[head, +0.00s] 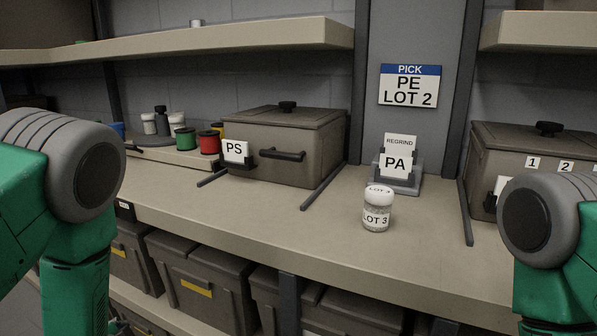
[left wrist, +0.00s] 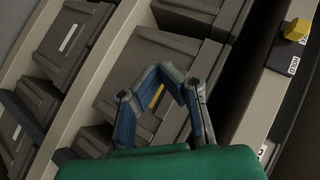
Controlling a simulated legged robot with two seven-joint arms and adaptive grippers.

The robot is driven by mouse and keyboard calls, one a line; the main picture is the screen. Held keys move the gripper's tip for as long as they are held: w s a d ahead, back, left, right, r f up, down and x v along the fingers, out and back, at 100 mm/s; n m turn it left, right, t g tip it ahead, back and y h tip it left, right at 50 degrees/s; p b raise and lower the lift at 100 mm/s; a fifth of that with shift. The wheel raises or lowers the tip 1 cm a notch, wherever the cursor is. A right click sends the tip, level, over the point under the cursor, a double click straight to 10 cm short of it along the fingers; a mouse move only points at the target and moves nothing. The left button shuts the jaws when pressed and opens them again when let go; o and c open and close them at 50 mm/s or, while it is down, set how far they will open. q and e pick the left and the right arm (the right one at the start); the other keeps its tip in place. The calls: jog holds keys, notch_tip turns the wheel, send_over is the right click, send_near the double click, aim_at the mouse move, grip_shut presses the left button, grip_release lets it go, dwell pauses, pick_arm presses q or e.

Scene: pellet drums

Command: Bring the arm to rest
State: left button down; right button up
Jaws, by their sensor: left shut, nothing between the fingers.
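My left arm (head: 80,215), green with a grey joint, comes in at the left edge of the head view and hangs down in front of the shelf. My left gripper (left wrist: 161,72) shows in the left wrist view with its blue-lined fingers shut and nothing between them. It is in front of the grey bins below the counter, apart from the jar and drums. My right arm (head: 555,230) shows at the right edge of the head view. Its gripper is out of the picture.
On the counter (head: 270,225) stand a PS drum (head: 290,140), a LOT 3 jar (head: 377,212), a PA card (head: 395,166) and a second drum (head: 520,150). A sign (head: 409,87) reads PICK PE LOT 2. Bins (head: 200,280) fill the lower shelf. Counter space left of the jar is clear.

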pick_arm(q)
jog(key=s+d+f+n+g+h, duration=0.1)
jog(key=s+d+f+n+g, duration=0.2)
jog(key=s, duration=0.7)
jog(key=s+d+f+n+g+h, duration=0.2)
jog(key=s+d+f+g, duration=0.2)
jog(key=s, duration=0.6)
jog(key=s+d+f+n+g+h, duration=0.1)
jog(key=s+d+f+n+g, duration=0.2)
jog(key=s, duration=0.7)
jog(key=shift+s+d+f+n+g, duration=0.15)
jog(key=shift+s+f+n+g, duration=0.15)
jog(key=shift+f, duration=0.85)
